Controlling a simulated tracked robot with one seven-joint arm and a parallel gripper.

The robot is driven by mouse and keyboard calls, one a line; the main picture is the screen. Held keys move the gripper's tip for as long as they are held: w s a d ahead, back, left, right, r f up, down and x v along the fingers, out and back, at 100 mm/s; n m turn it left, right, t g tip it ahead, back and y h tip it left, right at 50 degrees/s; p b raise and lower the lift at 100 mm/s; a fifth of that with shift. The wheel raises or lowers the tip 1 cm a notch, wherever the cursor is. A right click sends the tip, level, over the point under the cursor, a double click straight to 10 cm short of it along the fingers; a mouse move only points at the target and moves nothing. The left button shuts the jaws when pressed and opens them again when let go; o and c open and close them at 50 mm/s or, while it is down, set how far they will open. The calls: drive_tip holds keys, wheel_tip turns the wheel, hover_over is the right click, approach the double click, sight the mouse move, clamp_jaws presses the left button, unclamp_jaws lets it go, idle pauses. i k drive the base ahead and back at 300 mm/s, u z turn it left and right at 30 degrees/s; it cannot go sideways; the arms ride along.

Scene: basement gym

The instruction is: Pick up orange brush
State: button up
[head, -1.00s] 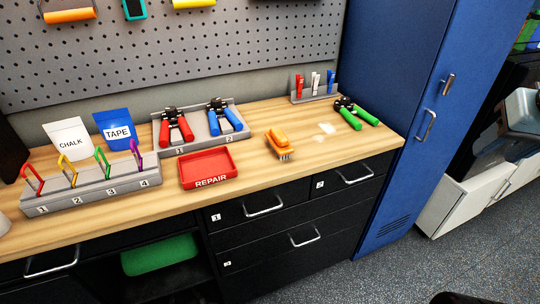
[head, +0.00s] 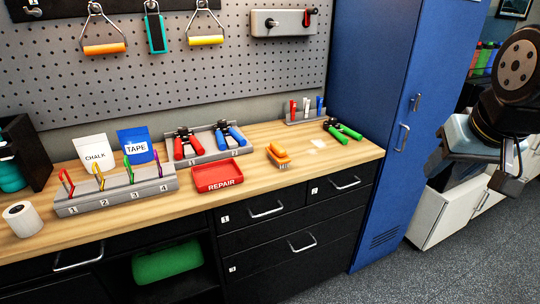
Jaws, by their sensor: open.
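The orange brush (head: 279,155) lies on the wooden worktop, to the right of the red REPAIR tray (head: 217,187) and apart from it. Its bristles face down toward the front edge. My gripper (head: 484,184) hangs at the right of the picture, in front of the white drawers and well to the right of the brush. It is open, and nothing shows between its fingers.
Red and blue grippers stand in a grey holder (head: 165,150) behind the tray. Green-handled grippers (head: 346,131) lie right of the brush, near a pale patch on the worktop (head: 300,170). A tall blue locker (head: 375,70) rises at the worktop's right end.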

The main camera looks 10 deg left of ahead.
sight(275, 151)
drive_tip(key=u, duration=0.15)
drive_tip(key=i, duration=1)
drive_tip(key=z, duration=0.1)
